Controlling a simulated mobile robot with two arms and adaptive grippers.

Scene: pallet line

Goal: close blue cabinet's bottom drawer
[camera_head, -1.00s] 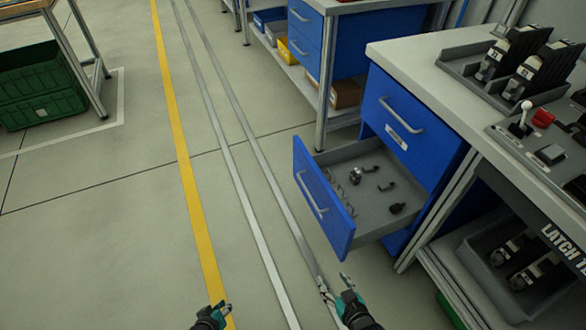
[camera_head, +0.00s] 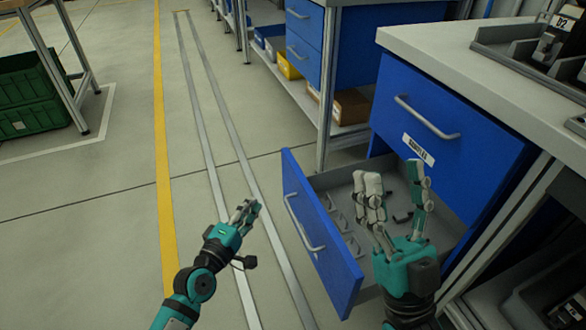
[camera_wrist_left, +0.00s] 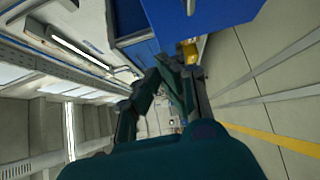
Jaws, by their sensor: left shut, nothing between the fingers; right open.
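The blue cabinet (camera_head: 440,125) stands at the right in the head view, with a shut upper drawer. Its bottom drawer (camera_head: 318,232) is pulled out to the left, and small dark parts lie inside. My right gripper (camera_head: 396,190) is open in front of the drawer in the picture and hides part of its inside; I cannot tell whether it touches. My left gripper (camera_head: 245,212) is shut and empty over the floor, left of the drawer front and apart from it. In the left wrist view, my left gripper (camera_wrist_left: 160,78) shows near blue cabinetry at the top.
A worktop (camera_head: 450,50) with black trays lies above the cabinet. Another blue cabinet and a shelf with a yellow bin (camera_head: 289,66) stand behind. A green crate (camera_head: 35,95) sits under a table at the left. The floor between, with yellow and metal strips, is clear.

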